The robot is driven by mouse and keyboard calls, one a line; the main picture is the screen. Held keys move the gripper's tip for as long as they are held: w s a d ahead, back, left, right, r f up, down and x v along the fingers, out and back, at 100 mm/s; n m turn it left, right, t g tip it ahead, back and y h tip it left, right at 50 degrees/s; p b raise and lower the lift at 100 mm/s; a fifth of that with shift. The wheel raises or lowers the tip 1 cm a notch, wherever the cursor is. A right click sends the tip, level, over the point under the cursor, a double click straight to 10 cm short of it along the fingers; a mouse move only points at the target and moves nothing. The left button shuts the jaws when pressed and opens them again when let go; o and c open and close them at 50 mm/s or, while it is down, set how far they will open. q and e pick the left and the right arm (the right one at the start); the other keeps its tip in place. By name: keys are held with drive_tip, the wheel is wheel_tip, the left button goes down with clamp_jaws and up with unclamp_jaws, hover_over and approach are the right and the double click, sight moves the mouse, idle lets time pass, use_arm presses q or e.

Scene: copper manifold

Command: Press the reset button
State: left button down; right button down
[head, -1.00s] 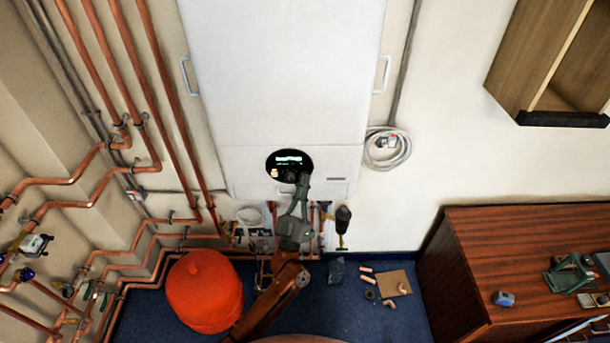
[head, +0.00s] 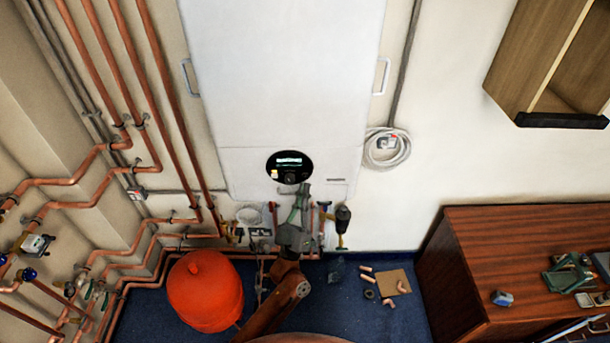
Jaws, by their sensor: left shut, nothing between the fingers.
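The white boiler (head: 280,80) hangs on the wall in the upper middle of the head view. Its round black control panel (head: 289,168) has a lit display, a small yellow mark at its left and a dark knob (head: 291,178) low in the middle. The reset button cannot be told apart for certain at this size. My left gripper (head: 304,187) is shut and empty. Its tip shows just below and right of the panel, at the boiler's lower part; the panel is now almost fully uncovered. My right gripper is not in view.
Copper pipes (head: 165,80) run down the wall at left. A red tank (head: 205,291) stands on the blue floor. A wooden cabinet (head: 470,260) is at right. Pipe pieces and cardboard (head: 394,283) lie on the floor. A coiled cable (head: 388,147) hangs right of the boiler.

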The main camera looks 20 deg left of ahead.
use_arm(q)
drive_tip(key=s, duration=0.1)
drive_tip(key=s+d+p, duration=0.1)
drive_tip(key=s, duration=0.1)
drive_tip(key=shift+s, duration=0.3)
idle(0.6)
